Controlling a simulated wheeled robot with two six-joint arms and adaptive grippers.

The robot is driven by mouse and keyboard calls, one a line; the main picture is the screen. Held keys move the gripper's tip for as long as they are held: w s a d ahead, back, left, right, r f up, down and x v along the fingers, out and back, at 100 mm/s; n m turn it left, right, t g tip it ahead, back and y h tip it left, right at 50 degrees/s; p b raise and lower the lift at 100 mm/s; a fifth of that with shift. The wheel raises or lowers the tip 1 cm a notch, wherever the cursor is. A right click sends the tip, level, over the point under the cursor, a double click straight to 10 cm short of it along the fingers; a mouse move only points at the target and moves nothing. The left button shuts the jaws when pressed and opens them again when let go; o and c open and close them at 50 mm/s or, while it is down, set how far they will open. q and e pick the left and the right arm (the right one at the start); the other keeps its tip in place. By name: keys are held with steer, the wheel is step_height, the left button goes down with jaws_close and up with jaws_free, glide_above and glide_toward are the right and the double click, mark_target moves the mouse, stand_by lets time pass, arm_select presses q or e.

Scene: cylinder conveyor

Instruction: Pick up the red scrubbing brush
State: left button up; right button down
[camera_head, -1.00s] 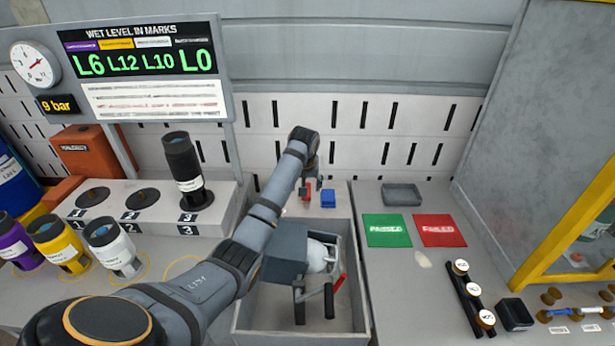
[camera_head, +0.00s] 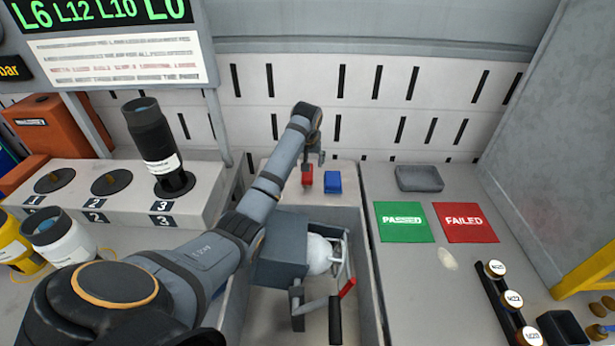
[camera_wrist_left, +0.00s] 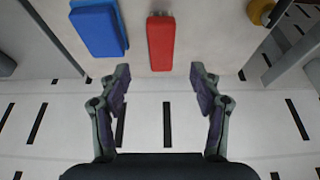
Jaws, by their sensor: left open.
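The red scrubbing brush (camera_head: 308,177) stands on the pale ledge behind the open bin, left of the blue brush (camera_head: 333,182). In the left wrist view the red brush (camera_wrist_left: 160,42) lies beyond the fingertips, centred between their lines, with the blue brush (camera_wrist_left: 97,28) to its left. My left gripper (camera_wrist_left: 160,72) is open and empty, its fingers spread wider than the red brush and apart from it. In the head view my left gripper (camera_head: 314,155) hangs just above and beside the red brush. My right gripper does not show.
The open bin (camera_head: 372,290) holds a grey block with a white rounded part and a red-tipped black handle. A green PASSED mat (camera_head: 403,222), a red FAILED mat (camera_head: 465,222) and a small grey tray (camera_head: 419,178) are on the right. A black cylinder (camera_head: 150,140) stands on the left.

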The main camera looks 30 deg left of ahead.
mark_target(308, 176)
arm_select(q)
steer(key=x, duration=0.3)
steer(key=shift+f, duration=0.3)
steer(key=shift+w+a+b+x, duration=0.1)
steer(key=shift+w+b+x, duration=0.1)
steer(key=shift+x, duration=1.2)
steer(key=shift+w+a+b+x, duration=0.1)
steer(key=shift+b+x, duration=0.05)
steer(key=shift+x, duration=1.25)
steer(key=shift+s+r, duration=0.1)
steer(key=shift+r, duration=0.05)
steer(key=shift+f, duration=0.25)
steer(key=c, duration=1.3)
